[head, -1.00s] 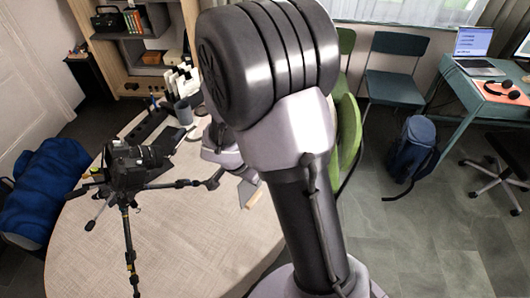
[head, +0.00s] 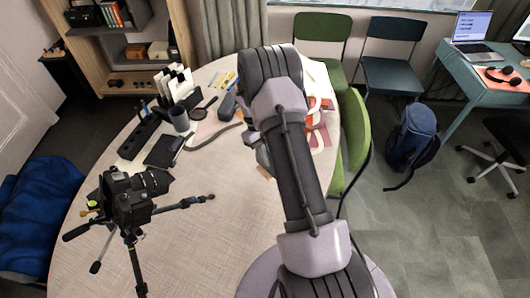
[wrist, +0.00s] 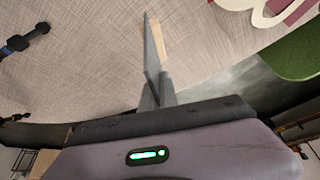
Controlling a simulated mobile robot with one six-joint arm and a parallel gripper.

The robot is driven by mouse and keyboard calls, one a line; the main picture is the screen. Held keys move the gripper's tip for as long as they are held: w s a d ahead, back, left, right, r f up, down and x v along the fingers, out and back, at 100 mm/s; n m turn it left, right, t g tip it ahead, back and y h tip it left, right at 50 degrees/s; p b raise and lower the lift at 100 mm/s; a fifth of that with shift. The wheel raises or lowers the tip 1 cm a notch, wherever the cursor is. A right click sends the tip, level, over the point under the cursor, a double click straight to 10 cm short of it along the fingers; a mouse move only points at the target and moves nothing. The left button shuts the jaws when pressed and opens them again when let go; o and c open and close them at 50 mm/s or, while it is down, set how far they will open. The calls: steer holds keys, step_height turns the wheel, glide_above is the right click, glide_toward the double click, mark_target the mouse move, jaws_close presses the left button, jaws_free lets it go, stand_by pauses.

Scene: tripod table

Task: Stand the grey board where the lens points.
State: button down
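The grey board (wrist: 151,48) shows nearly edge-on in the wrist view, with a pale wooden strip along its right side. My gripper (wrist: 158,92) appears shut on the board's near end. In the head view my arm hides most of the gripper (head: 250,139), and only a small part of the board (head: 263,157) shows beside the arm, above the table. The black camera (head: 127,197) sits on a small tripod (head: 133,255) at the table's left, its lens (head: 157,182) pointing right across the tabletop. The board is to the right of the lens, well apart from it.
The round table (head: 200,250) is bare right of the camera. A tripod leg (head: 185,203) reaches rightward. Red and white items (head: 318,130) lie at right, near a green chair (head: 355,130).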

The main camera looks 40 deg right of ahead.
steer(key=w+d+f+b, duration=0.2)
steer(key=w+d+f, duration=0.1)
steer(key=w+f, duration=0.1)
steer(key=shift+w+d+f, duration=0.2)
steer(key=shift+w+d, duration=0.1)
steer(key=shift+w, duration=0.55)
steer(key=c, duration=1.6)
jaws_free()
steer(key=shift+c, duration=0.2)
